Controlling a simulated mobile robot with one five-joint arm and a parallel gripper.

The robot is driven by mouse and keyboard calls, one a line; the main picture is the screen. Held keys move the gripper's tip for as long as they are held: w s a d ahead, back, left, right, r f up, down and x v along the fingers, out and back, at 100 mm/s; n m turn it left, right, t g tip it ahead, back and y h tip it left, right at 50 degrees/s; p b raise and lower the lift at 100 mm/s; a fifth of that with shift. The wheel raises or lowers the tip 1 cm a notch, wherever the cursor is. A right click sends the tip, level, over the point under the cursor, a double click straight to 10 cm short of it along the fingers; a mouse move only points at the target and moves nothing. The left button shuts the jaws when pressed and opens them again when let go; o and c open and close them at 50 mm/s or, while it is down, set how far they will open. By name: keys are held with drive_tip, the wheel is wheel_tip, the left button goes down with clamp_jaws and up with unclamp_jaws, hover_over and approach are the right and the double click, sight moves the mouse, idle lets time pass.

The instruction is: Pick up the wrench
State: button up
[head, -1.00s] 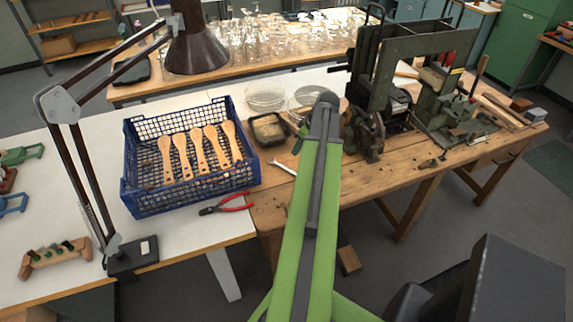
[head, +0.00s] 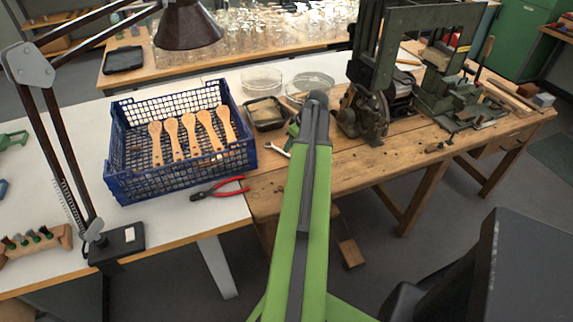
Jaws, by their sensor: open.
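The wrench (head: 276,149) is a small silver tool lying on the wooden bench, just left of my raised arm link in the head view. Its left end shows clearly; its right end runs up to the edge of my arm and may be partly hidden. A small green and dark part of my arm shows beside the link, just above the wrench. My gripper's fingers are hidden behind the arm link, so I cannot see how far they are from the wrench.
Red-handled pliers (head: 220,189) lie left of the wrench. A black tray (head: 264,114) and glass dishes (head: 262,78) stand behind. A dark green machine (head: 368,108) stands right of my arm.

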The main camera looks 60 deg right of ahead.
sight(289, 154)
drive_tip(key=b+x, duration=0.5)
drive_tip(key=shift+s+a+f, duration=0.1)
drive_tip(key=shift+s+f, duration=0.05)
drive_tip(key=shift+f, duration=0.05)
drive_tip(key=shift+r, duration=0.15)
clamp_jaws()
idle(1.1)
